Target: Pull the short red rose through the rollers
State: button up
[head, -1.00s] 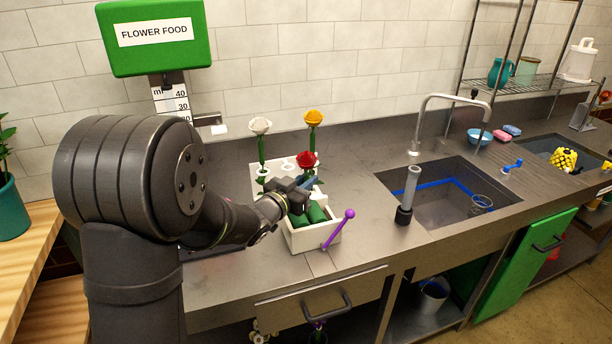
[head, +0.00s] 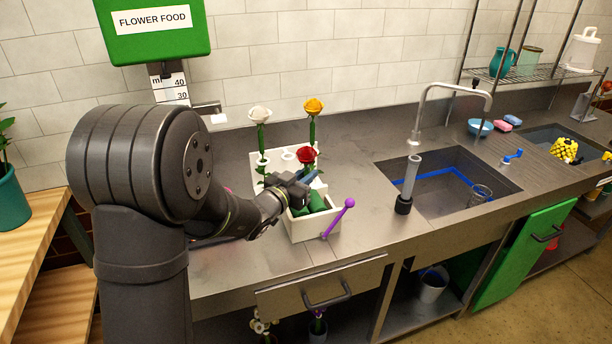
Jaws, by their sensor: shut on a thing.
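The short red rose (head: 306,155) is at my gripper (head: 303,184), its bloom just above the fingers. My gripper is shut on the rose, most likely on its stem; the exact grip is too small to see. It is over the white box (head: 300,232). The green rollers (head: 316,204) lie inside the front of this box, partly hidden by my gripper. Whether the stem is between the rollers cannot be seen. A purple crank handle (head: 339,218) sticks out at the box's front right.
A white rose (head: 260,116) and a yellow rose (head: 313,107) stand upright at the back of the box. The sink (head: 440,205) and its faucet (head: 432,92) are to the right, with a grey upright cylinder (head: 409,183) at the near edge. The counter between is clear.

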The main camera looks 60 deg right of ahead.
jog(key=shift+r, duration=7.55)
